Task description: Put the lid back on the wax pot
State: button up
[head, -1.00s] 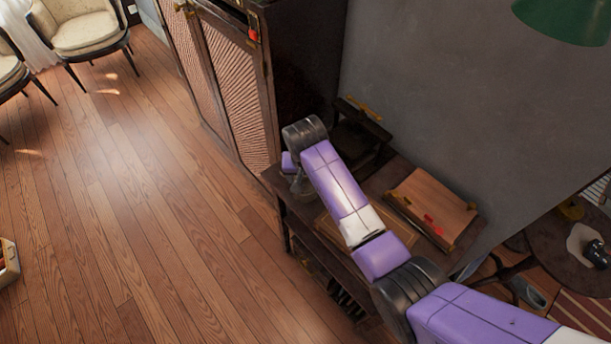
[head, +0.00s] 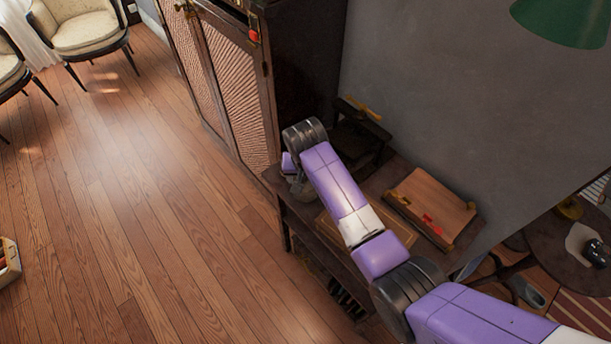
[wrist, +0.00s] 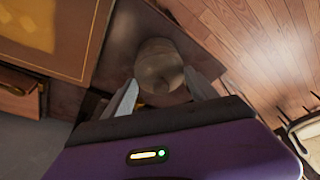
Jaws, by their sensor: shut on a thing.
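In the wrist view a rounded, dull grey-brown metal form, the wax pot (wrist: 157,50), stands near the corner of a dark wooden table. The lid (wrist: 168,84) appears as a paler rounded part at its near side, between the fingers of my gripper (wrist: 163,90). The fingers are shut on the lid. I cannot tell whether the lid touches the pot's rim or sits just above it. In the head view a small grey part of the pot (head: 304,187) shows at the table corner below my wrist, and my arm hides the rest.
The dark table (head: 294,214) has a framed panel (wrist: 62,30) lying on it. A wooden box (head: 435,205) with a red item stands towards the wall. A tall cabinet (head: 235,85) rises close behind the table corner. Open floor (head: 130,220) lies to the left.

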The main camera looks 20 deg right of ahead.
dwell(0.3)
jog(key=o, duration=1.6)
jog(key=shift+r, duration=0.1)
jog(key=shift+r+p, duration=2.55)
jog(key=shift+r, duration=0.85)
